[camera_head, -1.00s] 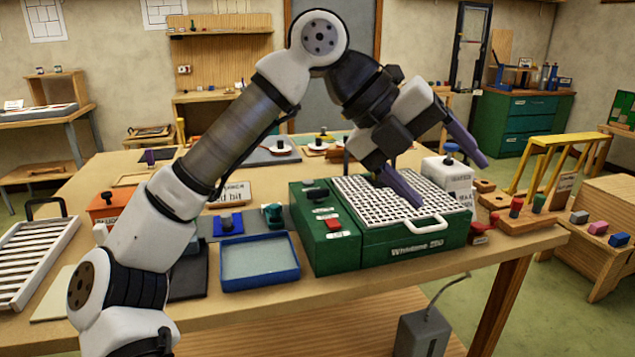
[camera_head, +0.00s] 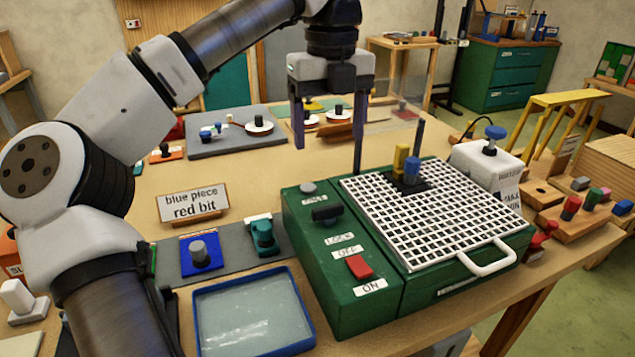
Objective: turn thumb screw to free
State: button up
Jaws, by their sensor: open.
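A green grinder box (camera_head: 290,262) stands at the table's front. On its narrow left part is a black wing-shaped knob (camera_head: 326,213), which appears to be the thumb screw. It lies roughly crosswise, near a small label that seems to read LOCK; a grey round part and another label sit behind it. My gripper (camera_head: 328,160) points down with its two purple fingers apart and nothing between them. It hangs above and beyond the knob, near the box's back edge, not touching the knob.
A white grid (camera_head: 450,228) covers the box's right part, with a yellow post (camera_head: 399,160) and blue knob (camera_head: 411,171) on it. A clear shield (camera_head: 392,118) and dark upright stand behind. A red switch (camera_head: 359,267) is in front of the black knob. A blue tray (camera_head: 252,312) is left.

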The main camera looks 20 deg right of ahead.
aim_at(328, 207)
notch_tip(328, 207, down, 14)
jog(key=shift+s+r+p, duration=0.1)
jog(key=shift+r+p, duration=0.05)
jog(key=shift+p, duration=0.5)
jog(key=shift+c, duration=0.2)
jog(key=c, duration=0.9)
